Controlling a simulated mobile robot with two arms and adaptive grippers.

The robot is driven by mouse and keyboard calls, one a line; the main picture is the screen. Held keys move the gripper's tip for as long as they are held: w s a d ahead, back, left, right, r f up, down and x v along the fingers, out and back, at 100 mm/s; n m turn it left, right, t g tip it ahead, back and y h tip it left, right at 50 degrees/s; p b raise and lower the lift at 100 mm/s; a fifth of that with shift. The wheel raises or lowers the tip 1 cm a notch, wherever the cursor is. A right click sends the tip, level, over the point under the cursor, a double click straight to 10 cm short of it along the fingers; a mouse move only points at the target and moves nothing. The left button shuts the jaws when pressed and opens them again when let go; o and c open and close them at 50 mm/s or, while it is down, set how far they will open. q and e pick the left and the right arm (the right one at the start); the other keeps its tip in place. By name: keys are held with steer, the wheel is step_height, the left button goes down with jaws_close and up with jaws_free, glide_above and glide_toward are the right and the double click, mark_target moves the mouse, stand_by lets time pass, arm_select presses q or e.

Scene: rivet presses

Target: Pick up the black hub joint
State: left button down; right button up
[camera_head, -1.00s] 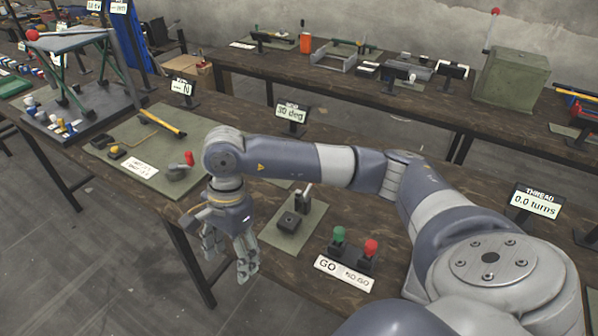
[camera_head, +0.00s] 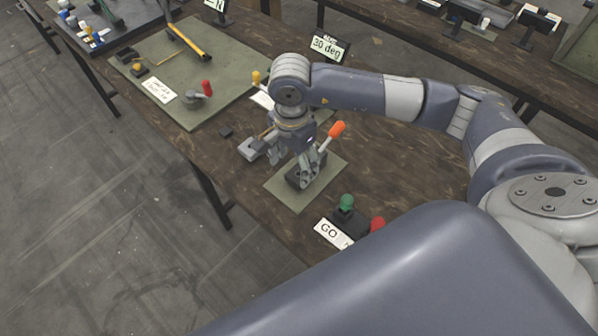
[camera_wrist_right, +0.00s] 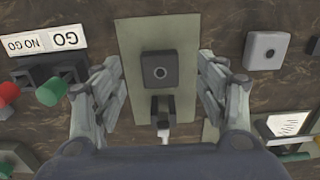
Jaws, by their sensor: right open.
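A dark square block with a round hole, which looks like the black hub joint (camera_wrist_right: 160,82), sits on a small green mat (camera_wrist_right: 130,40) in the right wrist view. In the head view my right gripper (camera_head: 305,176) points down over that mat, and its fingers partly hide the block. In the right wrist view the open fingers (camera_wrist_right: 160,70) stand apart on either side of the block, with clear gaps. I cannot tell how high the fingertips are above the mat. My left gripper is in neither view.
A lever with an orange handle (camera_head: 337,129) stands close behind my right gripper. A grey block with a hole (camera_wrist_right: 267,50) lies beside the mat. Green (camera_head: 346,202) and red (camera_head: 377,223) knobs stand by the GO sign (camera_head: 330,233). A larger green mat (camera_head: 165,70) holds other parts.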

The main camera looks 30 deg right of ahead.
mark_target(295, 178)
steer(key=shift+d+f, duration=0.1)
steer(key=shift+f, duration=0.25)
step_height(295, 178, down, 4)
steer(key=shift+r+p, duration=0.25)
steer(key=shift+p, duration=0.85)
steer(key=shift+f, duration=0.6)
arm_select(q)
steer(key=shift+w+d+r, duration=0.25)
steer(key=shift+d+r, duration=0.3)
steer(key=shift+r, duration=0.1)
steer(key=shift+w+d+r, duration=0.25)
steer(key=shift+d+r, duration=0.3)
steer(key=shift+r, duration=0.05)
arm_select(e)
steer(key=c, duration=1.1)
